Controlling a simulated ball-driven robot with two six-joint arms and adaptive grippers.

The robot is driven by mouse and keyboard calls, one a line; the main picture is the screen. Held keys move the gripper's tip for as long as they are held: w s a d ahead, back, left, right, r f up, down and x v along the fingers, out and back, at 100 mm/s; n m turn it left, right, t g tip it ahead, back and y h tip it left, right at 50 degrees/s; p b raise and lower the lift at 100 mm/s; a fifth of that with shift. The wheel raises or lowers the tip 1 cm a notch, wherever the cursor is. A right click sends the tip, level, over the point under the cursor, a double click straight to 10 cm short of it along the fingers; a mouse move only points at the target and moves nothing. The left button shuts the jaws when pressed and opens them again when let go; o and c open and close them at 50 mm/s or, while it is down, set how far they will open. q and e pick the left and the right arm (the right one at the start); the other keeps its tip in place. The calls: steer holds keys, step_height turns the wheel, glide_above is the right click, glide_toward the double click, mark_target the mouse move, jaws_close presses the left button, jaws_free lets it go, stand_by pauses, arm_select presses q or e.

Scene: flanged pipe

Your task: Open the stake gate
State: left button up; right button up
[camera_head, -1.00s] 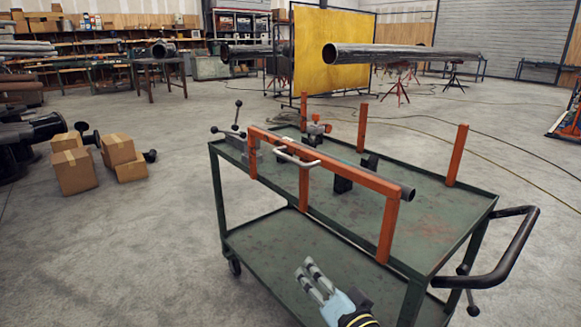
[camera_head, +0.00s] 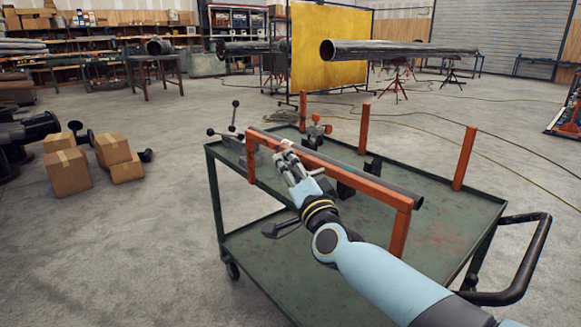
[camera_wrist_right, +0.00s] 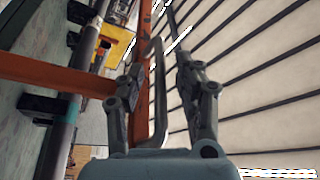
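The stake gate (camera_head: 370,184) is an orange bar with legs along the near long edge of the green cart, and it stands upright. Its pale handle (camera_wrist_right: 159,95) shows in the right wrist view as a loop beside the orange bar. My right gripper (camera_head: 284,157) is at the handle near the gate's left half and hides most of it in the head view. In the right wrist view its two fingers (camera_wrist_right: 158,80) are apart, with the handle between them, nearer the left finger. I cannot tell whether they touch it. My left gripper is not in view.
A grey pipe (camera_head: 404,194) lies on the cart (camera_head: 440,222) behind the gate. Orange posts (camera_head: 464,158) stand along the cart's far edge. A clamp with ball-ended levers (camera_head: 232,134) is at the left end. Cardboard boxes (camera_head: 67,172) sit on the floor to the left.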

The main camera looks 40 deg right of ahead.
steer(key=shift+w+d, duration=0.1)
steer(key=shift+w, duration=0.15)
jaws_close()
stand_by(0.3)
